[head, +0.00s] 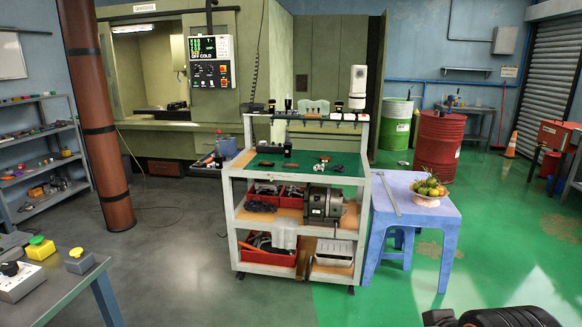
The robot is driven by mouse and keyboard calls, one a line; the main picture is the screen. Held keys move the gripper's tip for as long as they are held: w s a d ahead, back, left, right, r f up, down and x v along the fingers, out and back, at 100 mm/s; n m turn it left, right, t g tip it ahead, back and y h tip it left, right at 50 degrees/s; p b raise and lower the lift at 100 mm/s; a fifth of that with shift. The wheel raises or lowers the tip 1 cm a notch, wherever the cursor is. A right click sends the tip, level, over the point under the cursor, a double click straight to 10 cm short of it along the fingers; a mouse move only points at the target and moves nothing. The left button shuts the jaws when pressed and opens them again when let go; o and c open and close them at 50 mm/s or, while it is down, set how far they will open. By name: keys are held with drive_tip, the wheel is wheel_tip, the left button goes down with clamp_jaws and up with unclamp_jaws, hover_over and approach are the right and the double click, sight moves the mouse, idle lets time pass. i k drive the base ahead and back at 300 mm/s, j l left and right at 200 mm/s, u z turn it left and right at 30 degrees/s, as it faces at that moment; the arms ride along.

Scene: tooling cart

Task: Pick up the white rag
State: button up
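A pale whitish cloth (286,235), which looks like the white rag, hangs at the middle of the tooling cart (240,222), above the red bin on its bottom shelf. Its folds are too small to make out clearly. A dark part of my arm shows at the bottom right edge, well to the right of the cart and apart from the cloth. My gripper's fingertips cannot be made out there, so whether it is open or shut is unclear.
A blue-purple table (425,215) with a fruit bowl (428,196) stands right against the cart. A grey machine (324,205) sits on the cart's middle shelf. A workbench (55,290) is at the lower left. Floor in front of the cart is clear.

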sight(321, 167)
drive_tip(key=i+j+u, duration=0.15)
drive_tip(key=i, duration=0.65)
drive_tip(key=i+u, duration=0.15)
drive_tip(key=i, duration=0.65)
drive_tip(key=i+l+u, duration=0.15)
drive_tip(key=i, duration=0.7)
drive_tip(key=i+l+u, duration=0.15)
drive_tip(key=i, duration=0.65)
drive_tip(key=i+l+u, duration=0.1)
drive_tip(key=i+l, duration=0.2)
